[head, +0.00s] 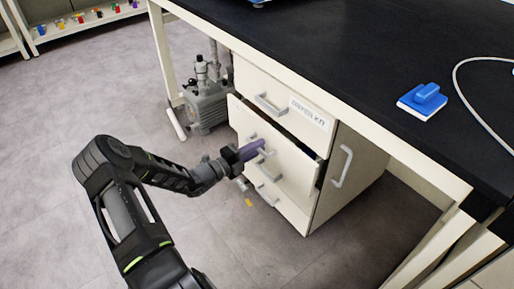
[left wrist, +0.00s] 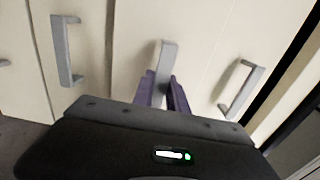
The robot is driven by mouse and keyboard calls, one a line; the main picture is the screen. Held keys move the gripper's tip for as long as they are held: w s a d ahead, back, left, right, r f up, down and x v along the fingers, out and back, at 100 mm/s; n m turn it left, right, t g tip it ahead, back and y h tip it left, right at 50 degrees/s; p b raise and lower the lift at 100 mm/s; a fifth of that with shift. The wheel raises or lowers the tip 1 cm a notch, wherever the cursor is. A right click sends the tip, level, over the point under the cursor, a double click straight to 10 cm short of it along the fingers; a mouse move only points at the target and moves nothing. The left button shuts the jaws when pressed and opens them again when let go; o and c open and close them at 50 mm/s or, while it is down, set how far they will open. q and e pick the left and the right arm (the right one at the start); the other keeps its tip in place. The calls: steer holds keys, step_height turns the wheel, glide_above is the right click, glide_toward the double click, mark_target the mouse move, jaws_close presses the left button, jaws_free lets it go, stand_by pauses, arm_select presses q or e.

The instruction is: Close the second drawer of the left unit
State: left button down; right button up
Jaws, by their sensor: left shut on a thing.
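The white drawer unit (head: 318,205) stands under the black-topped bench, with several grey-handled drawers one above another. The second drawer (head: 298,158) stands out a little from the top drawer (head: 258,83), with a dark gap along its upper edge. My left gripper (head: 258,149) is at the front of this drawer, its purple fingers shut on a grey handle. In the left wrist view the fingers (left wrist: 165,94) stand on both sides of the handle (left wrist: 167,58), with other handles to the left and right. The fingers hide part of the handle. My right gripper is not in view.
A cabinet door with a long handle (head: 342,166) is right of the drawers. A grey pump (head: 207,105) stands on the floor to their left. A blue block (head: 424,98) and a white cable (head: 462,85) lie on the bench top. The floor at left is clear.

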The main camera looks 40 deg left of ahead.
arm_select(q)
steer(key=x, duration=0.4)
steer(key=shift+p, duration=0.35)
steer(key=shift+r, duration=0.1)
steer(key=c, duration=1.3)
jaws_free()
steer(key=shift+w, duration=0.1)
steer(key=p+v, duration=0.2)
steer(key=v, duration=0.5)
steer(key=shift+s, duration=0.4)
